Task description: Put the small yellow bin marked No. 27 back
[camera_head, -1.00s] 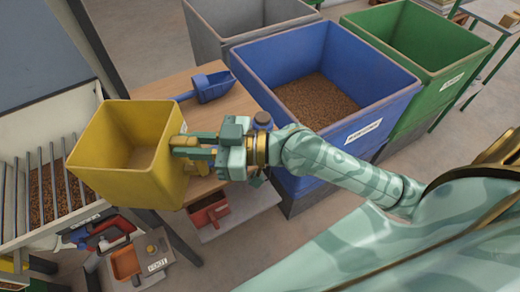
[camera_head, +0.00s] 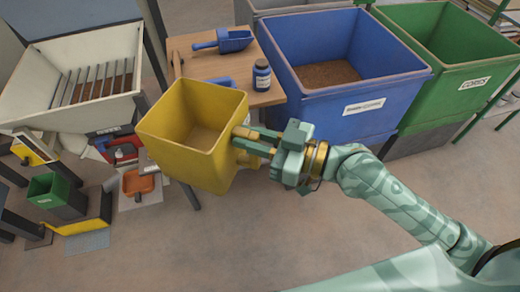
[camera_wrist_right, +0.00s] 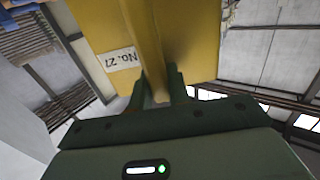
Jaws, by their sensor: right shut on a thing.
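The small yellow bin (camera_head: 190,150) is held in the air in front of the wooden table in the head view. It looks empty inside and its mouth faces up, slightly tilted. My right gripper (camera_head: 246,143) is shut on the bin's right side. In the right wrist view the bin (camera_wrist_right: 195,45) fills the top middle, and its label (camera_wrist_right: 120,59) reads No. 27, upside down. The right gripper's fingers (camera_wrist_right: 160,88) there close on a yellow handle or rib of the bin. My left gripper is not in view.
A wooden table (camera_head: 190,68) holds a blue scoop (camera_head: 228,41) and a dark blue jar (camera_head: 262,75). A blue bin (camera_head: 385,103) with brown grain and a green bin (camera_head: 475,80) stand right. A hopper (camera_head: 60,110) with bars stands left. The floor in front is clear.

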